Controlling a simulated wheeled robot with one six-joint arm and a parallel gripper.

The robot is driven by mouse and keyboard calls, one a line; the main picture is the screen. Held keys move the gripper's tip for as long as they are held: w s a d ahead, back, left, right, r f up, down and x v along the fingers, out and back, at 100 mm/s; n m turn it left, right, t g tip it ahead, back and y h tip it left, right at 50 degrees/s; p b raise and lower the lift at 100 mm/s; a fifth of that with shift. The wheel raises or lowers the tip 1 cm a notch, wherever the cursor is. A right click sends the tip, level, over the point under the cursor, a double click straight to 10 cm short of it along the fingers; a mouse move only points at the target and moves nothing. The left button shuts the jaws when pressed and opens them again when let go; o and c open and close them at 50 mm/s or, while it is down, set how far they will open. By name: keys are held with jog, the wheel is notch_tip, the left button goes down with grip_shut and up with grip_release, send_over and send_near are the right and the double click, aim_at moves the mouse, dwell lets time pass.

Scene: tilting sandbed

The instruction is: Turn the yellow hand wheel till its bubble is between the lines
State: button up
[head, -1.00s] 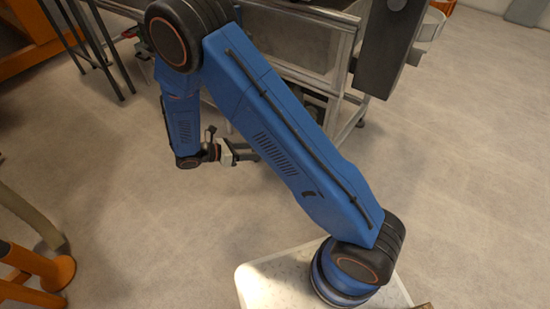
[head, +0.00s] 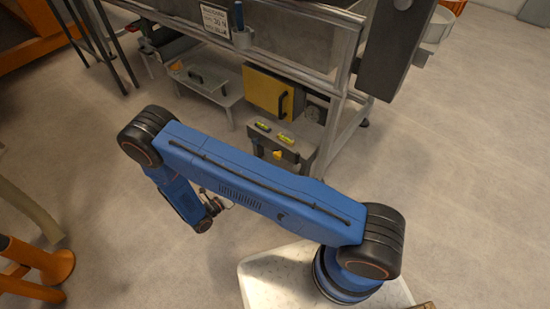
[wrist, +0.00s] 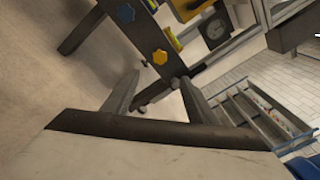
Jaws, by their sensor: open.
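The yellow hand wheel (head: 278,154) is on the front of a low grey box under the bench, just beyond my arm. It also shows in the wrist view (wrist: 160,56), ahead of my fingertips and apart from them. Two yellow-green bubble levels (head: 263,127) (head: 286,139) lie on the box top; the bubbles are too small to read. A blue hand wheel (wrist: 125,12) shows near the yellow one in the wrist view; I cannot make it out in the head view. My gripper (wrist: 158,77) is open and empty; in the head view it is partly hidden behind my arm.
A metal-framed bench (head: 345,85) stands over the box, its leg to the right. Behind are a yellow panel with a black handle (head: 270,92) and a grey box with a handle (head: 205,80). Orange stands (head: 38,265) are at left. The floor before the bench is clear.

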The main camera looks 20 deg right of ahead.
aim_at(276, 157)
jog(key=x, duration=1.7)
jog(key=shift+w+d, duration=0.1)
jog(key=shift+c, duration=0.7)
jog(key=c, duration=0.9)
